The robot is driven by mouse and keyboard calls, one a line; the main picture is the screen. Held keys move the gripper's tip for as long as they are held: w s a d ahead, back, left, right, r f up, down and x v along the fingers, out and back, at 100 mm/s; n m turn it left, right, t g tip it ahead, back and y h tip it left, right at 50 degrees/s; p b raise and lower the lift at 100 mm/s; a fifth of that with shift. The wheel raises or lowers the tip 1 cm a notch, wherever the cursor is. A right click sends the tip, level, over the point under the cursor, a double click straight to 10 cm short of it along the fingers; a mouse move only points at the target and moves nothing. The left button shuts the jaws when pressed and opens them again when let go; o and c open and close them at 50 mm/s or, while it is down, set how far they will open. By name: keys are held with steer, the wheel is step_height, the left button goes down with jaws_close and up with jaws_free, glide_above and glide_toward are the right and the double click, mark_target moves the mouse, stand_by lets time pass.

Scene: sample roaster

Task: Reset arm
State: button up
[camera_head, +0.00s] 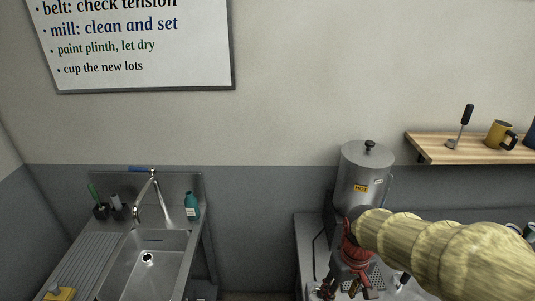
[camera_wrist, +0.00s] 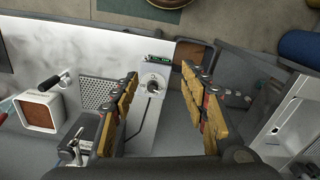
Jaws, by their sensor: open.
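My gripper (camera_head: 348,287) is low at the right of centre in the head view, in front of the steel urn, with my pale yellow covered arm reaching in from the right. In the wrist view my gripper (camera_wrist: 160,74) shows two fingers with wood-coloured pads, spread wide apart with nothing between them. Beyond the gap is a pale panel with a round dial (camera_wrist: 153,83). The gripper hangs over the counter equipment; I cannot tell how far above it.
A steel urn (camera_head: 362,178) marked HOT stands behind my gripper. A wooden shelf (camera_head: 480,150) with a yellow mug (camera_head: 498,134) is at the right. A sink (camera_head: 150,265) is at the left. A white-fronted box (camera_wrist: 40,112) and a perforated grate (camera_wrist: 97,92) lie left of the fingers.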

steer(key=s+r+m+t+b, duration=0.2)
steer(key=s+r+t+b, duration=0.2)
steer(key=s+r, duration=0.5)
steer(key=shift+s+r+m+t+b, duration=0.3)
steer(key=shift+s+r+t+b, duration=0.1)
steer(key=shift+t, duration=0.3)
